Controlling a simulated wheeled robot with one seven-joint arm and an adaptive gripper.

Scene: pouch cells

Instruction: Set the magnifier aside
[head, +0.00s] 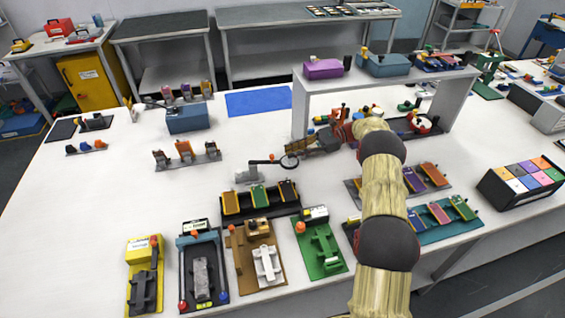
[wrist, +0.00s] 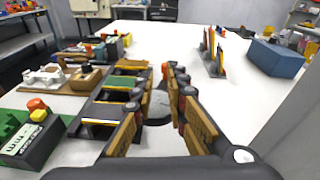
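My gripper (head: 308,149) reaches in from the right, close beside the lens. In the wrist view the greyish lens (wrist: 158,104) shows between the two fingers of my gripper (wrist: 170,85), which stand apart. I see no clear contact with the lens. The handle is mostly hidden behind the fingers there.
A black rack (head: 261,209) of coloured cells stands just in front of the magnifier. A grey shelf (head: 384,84) rises at the back right. A blue mat (head: 258,101) lies bare at the back. A blue box (head: 188,119) stands left of it.

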